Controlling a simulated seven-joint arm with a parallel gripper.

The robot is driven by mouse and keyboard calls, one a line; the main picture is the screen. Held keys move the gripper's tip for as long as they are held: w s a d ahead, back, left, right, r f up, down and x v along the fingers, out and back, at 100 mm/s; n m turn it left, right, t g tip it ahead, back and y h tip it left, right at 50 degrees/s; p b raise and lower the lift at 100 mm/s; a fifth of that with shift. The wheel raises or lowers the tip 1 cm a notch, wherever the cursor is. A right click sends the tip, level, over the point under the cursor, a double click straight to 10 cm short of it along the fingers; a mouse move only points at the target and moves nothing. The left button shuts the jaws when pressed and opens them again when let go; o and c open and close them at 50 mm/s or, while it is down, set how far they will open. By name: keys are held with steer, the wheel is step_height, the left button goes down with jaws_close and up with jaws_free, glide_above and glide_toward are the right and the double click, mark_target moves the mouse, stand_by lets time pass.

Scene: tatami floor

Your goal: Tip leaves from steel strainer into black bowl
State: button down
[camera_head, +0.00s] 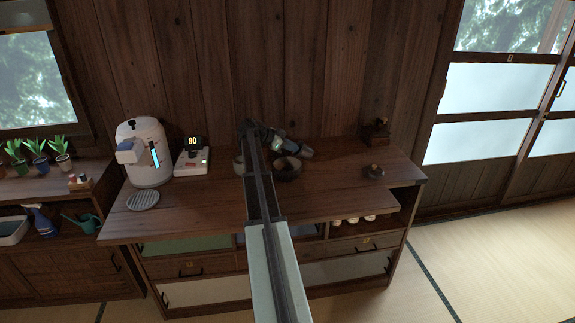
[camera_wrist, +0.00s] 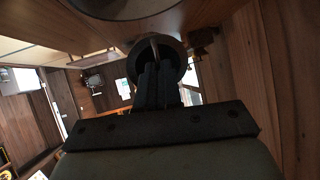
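My gripper (camera_head: 291,148) is low over the middle of the wooden counter, pointing right. In the wrist view its dark fingers (camera_wrist: 158,86) are close together on the handle of a dark round vessel, which I take to be the steel strainer (camera_wrist: 174,54). In the head view the strainer (camera_head: 306,153) is small and greyish at the fingertips, close above the black bowl (camera_head: 288,173). Its tilt is hard to tell. The bowl stands on the counter; a large round rim at the top of the wrist view may be it. No leaves are discernible.
A pale cup (camera_head: 239,166) stands left of the bowl, partly behind my arm. A white kettle (camera_head: 147,155), a display unit showing 90 (camera_head: 192,160) and a round grille (camera_head: 143,200) are at left. The counter's front right is clear.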

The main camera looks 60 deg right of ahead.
steer(key=shift+w+a+f+h, duration=0.2)
steer(key=shift+f+h, duration=0.2)
steer(key=shift+f, duration=0.15)
steer(key=shift+w+a+f+g+h, duration=0.1)
steer(key=shift+f+g+h, duration=0.05)
steer(key=shift+g+h, duration=0.5)
steer(key=shift+w+a+f+n+g+h, duration=0.25)
steer(key=shift+w+a+n+g+h, duration=0.15)
steer(key=shift+w+a+g+h, duration=0.35)
stand_by(1.0)
steer(key=shift+w+a+r+g+h+b, duration=0.2)
steer(key=shift+w+r+g+h+b, duration=0.1)
steer(key=shift+r+g+h, duration=0.3)
stand_by(0.4)
steer(key=shift+w+a+f+n+g+h, duration=0.15)
steer(key=shift+f+n+g+h, duration=0.2)
steer(key=shift+h, duration=0.35)
stand_by(0.5)
steer(key=shift+r, duration=0.1)
